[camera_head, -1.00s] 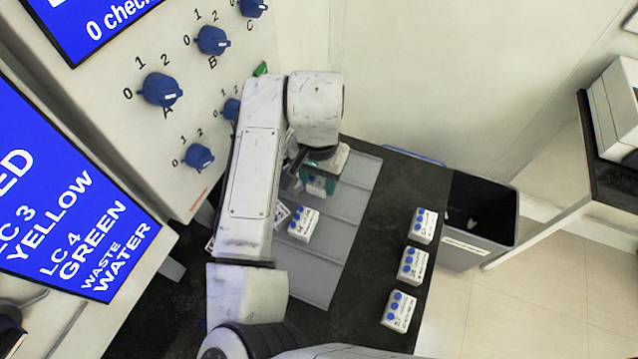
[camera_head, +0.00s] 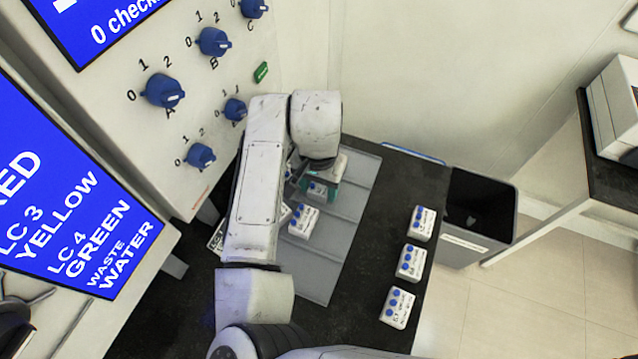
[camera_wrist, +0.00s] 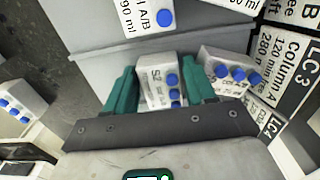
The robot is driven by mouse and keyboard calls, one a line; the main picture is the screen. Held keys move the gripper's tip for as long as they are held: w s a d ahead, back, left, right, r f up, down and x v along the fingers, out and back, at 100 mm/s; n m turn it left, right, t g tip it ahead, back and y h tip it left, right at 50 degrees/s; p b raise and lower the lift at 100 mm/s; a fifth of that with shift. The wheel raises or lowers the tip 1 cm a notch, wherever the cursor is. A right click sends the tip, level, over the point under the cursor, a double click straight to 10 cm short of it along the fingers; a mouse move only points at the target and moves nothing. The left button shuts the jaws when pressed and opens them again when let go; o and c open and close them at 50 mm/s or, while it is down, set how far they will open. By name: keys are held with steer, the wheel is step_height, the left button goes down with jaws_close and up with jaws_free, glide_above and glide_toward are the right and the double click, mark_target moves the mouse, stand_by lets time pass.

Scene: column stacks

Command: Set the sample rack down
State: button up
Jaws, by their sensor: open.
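My gripper (camera_head: 320,190) is over the grey ridged tray (camera_head: 318,268), mostly hidden by my arm in the head view. In the wrist view its teal fingers (camera_wrist: 160,92) are apart, one on each side of a white sample rack (camera_wrist: 158,76) with blue caps and a label that seems to read S2. The rack is also partly visible in the head view (camera_head: 318,189). It appears to stand on the tray, though its underside is hidden. A second white rack (camera_head: 303,220) stands on the tray nearby; I cannot tell whether any finger touches either rack.
Three similar racks (camera_head: 410,262) stand in a row on the black bench to the right. A dark bin (camera_head: 480,205) is beyond the bench edge. A panel with blue knobs (camera_head: 162,91) rises at left. The tray's near part is clear.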

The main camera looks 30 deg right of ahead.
mark_target(318, 187)
step_height(318, 187, up, 12)
steer(key=b, duration=0.1)
steer(key=shift+r+b, duration=0.15)
steer(key=shift+b, duration=0.2)
